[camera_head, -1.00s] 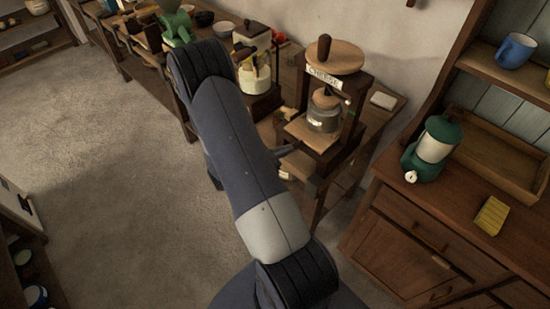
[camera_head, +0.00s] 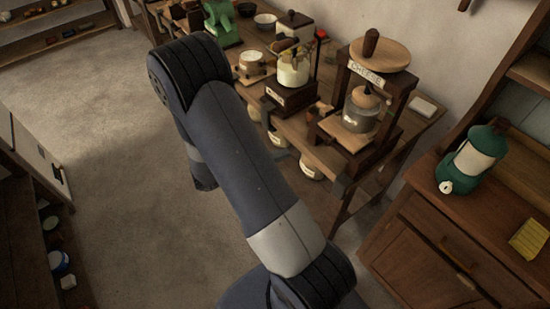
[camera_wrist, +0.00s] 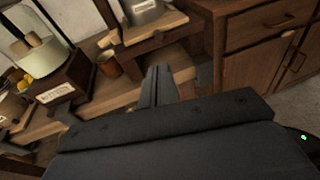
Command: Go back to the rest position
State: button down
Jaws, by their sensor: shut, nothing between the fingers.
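My gripper (camera_wrist: 160,88) shows in the wrist view with its fingers together and nothing between them. It is in front of the wooden workbench (camera_wrist: 115,100), apart from the things on it as far as I can tell.
A dresser (camera_head: 440,235) at the right holds a green lantern-like canister (camera_head: 475,158) and a yellow block (camera_head: 528,238). A low shelf (camera_head: 35,165) is at the left. The floor (camera_head: 110,110) between is clear.

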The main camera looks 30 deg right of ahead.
jog(key=shift+w+a+r, duration=0.1)
jog(key=shift+a+r, duration=0.05)
jog(key=shift+a, duration=0.55)
jog(key=p+x, duration=0.2)
jog(key=x, duration=1.1)
jog(key=shift+d, duration=0.45)
jog(key=shift+r+p, duration=0.1)
jog(key=shift+p, duration=0.2)
